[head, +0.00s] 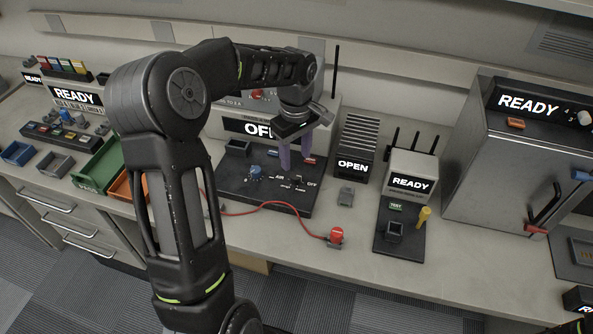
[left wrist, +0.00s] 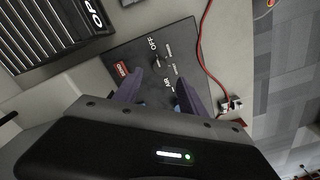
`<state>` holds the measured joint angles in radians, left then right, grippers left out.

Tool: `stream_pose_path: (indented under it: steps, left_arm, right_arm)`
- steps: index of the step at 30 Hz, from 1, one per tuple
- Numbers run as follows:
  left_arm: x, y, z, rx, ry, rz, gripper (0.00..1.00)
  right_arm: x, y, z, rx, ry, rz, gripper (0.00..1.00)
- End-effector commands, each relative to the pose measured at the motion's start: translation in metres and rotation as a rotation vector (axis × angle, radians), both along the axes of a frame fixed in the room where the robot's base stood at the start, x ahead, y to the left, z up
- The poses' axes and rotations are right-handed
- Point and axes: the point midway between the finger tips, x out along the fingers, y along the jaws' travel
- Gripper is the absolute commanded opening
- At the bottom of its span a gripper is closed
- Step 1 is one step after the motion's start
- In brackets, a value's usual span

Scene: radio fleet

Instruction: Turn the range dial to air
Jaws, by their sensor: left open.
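My left gripper (head: 296,162) is open, its two purple fingers pointing down over the dark panel (head: 232,190) of the radio station, whose screen reads OFF. A small dark dial (head: 297,183) sits on this panel just in front of the fingers, with white labels around it, among them AIR and OFF. In the left wrist view the fingers (left wrist: 158,82) are apart, and the small dial (left wrist: 158,62) shows near the gap, beside the OFF label. The dial's exact pointing is too small to tell. My right gripper is not in view.
A blue knob (head: 255,172) stands on the panel's left part. A red cable (head: 268,204) runs along the front to a red plug (head: 336,236). An OPEN unit (head: 353,165) and a READY unit (head: 411,182) stand to the right.

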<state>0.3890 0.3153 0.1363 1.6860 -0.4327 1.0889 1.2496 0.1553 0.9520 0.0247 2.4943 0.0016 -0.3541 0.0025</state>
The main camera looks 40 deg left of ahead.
Motion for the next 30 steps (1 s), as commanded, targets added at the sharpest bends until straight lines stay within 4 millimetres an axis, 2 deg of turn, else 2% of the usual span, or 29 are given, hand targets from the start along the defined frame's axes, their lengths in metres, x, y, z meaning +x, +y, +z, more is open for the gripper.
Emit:
stream_pose_path:
  steps: [13,24,30]
  left_arm:
    - [-0.001,0.000,-0.061,-0.001,0.002,0.000,0.49]
    - [0.000,-0.001,-0.068,-0.001,-0.001,0.000,0.48]
    - [0.000,-0.001,-0.068,-0.001,-0.001,0.000,0.31]
  right_arm:
    - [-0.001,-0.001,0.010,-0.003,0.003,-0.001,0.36]
    - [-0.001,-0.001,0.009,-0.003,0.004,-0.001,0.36]
    - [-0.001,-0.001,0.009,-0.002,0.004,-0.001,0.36]
